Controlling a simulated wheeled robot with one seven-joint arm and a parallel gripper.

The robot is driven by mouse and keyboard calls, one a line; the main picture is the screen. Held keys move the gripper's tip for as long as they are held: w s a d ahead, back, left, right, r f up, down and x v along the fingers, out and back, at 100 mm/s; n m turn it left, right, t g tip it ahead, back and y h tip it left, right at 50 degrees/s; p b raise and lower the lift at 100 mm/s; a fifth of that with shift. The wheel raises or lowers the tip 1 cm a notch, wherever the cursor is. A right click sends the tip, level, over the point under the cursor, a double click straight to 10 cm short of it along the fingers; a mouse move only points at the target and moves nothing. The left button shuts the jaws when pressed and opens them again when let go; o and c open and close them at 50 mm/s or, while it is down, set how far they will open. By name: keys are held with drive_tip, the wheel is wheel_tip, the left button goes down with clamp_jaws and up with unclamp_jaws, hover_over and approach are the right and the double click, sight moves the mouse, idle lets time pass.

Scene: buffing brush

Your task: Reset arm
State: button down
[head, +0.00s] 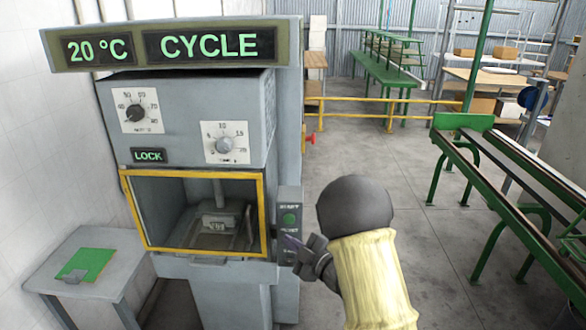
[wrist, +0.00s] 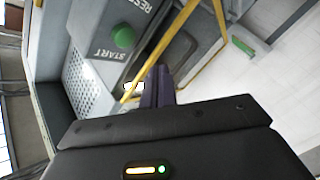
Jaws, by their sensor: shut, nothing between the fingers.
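My gripper (head: 290,243) is at the right side of the machine's front, close to the control panel with the green start button (head: 289,218). In the wrist view the dark purple fingers (wrist: 158,88) are together and hold nothing. The green button (wrist: 123,37) with START and RESET lettering shows just beyond them. I cannot tell whether the fingertips touch the panel. The grey machine (head: 190,95) shows 20 °C, CYCLE and a lit LOCK sign. Its yellow-framed window (head: 265,215) shows a grey block (head: 221,223) inside.
Green rails (head: 515,155) stand at the right. A yellow barrier (head: 375,100) runs behind. The floor between is clear.

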drive_tip(key=s+d+m+g+h, duration=0.1)
drive_tip(key=s+d+m+h, duration=0.2)
drive_tip(key=d+m+h, duration=0.3)
drive_tip(key=s+d+m+g+h, duration=0.1)
drive_tip(key=s+d+m+h, duration=0.3)
drive_tip(key=d, duration=0.4)
drive_tip(key=s+d+m+g+h, duration=0.1)
drive_tip(key=s+m+g, duration=0.6)
drive_tip(key=s, duration=1.1)
drive_tip(key=shift+d+f+m+g+h, duration=0.3)
drive_tip(key=shift+d+f+m+g, duration=0.15)
drive_tip(key=shift+d+m, duration=0.3)
